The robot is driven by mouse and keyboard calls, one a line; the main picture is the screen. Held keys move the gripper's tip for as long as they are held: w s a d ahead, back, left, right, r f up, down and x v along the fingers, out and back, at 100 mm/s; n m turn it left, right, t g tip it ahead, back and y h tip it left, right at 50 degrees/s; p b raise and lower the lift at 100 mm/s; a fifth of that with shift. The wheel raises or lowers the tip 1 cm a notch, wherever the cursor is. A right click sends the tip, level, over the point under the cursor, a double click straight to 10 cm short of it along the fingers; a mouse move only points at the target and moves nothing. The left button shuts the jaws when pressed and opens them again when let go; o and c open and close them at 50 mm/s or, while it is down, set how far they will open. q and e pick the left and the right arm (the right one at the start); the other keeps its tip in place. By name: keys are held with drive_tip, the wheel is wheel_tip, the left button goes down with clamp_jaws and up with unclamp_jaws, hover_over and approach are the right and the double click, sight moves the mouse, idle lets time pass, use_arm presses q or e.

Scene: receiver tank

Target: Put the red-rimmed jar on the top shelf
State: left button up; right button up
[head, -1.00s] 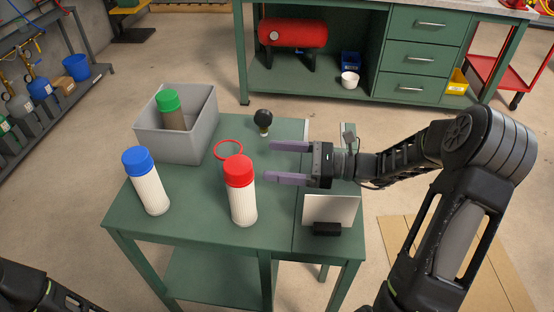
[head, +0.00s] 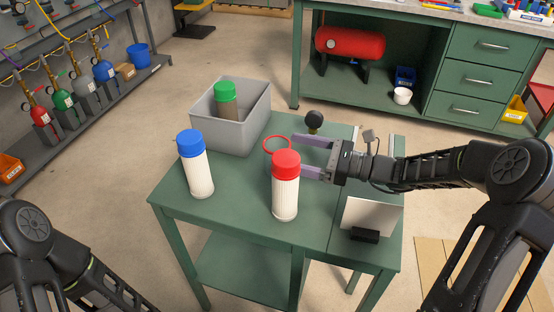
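The jar with the red lid (head: 285,198) stands upright on the green table top (head: 240,200), near its front middle. Its body is white and ribbed. My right gripper (head: 297,155) is open, with its two purple fingers pointing left just behind and right of the red lid. The lower fingertip meets the lid's edge in the picture; I cannot tell whether they touch. Nothing is between the fingers. My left arm (head: 60,255) shows at the lower left, but its gripper is out of view. The table has a lower shelf (head: 240,275) beneath its top.
A blue-lidded jar (head: 199,172) stands left of the red one. A grey bin (head: 235,130) holds a green-lidded jar (head: 226,100). A red ring (head: 276,143), a black knob (head: 314,120) and a pale upright plate (head: 370,216) are also on the table. A green workbench (head: 470,85) stands behind.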

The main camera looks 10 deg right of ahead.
sight(265, 145)
drive_tip(key=shift+a, duration=0.1)
drive_tip(key=x, duration=0.5)
drive_tip(key=shift+r, duration=0.1)
drive_tip(key=shift+c, duration=0.5)
drive_tip(key=c, duration=1.5)
wheel_tip(265, 145, up, 10)
drive_tip(key=p, duration=0.1)
idle(0.3)
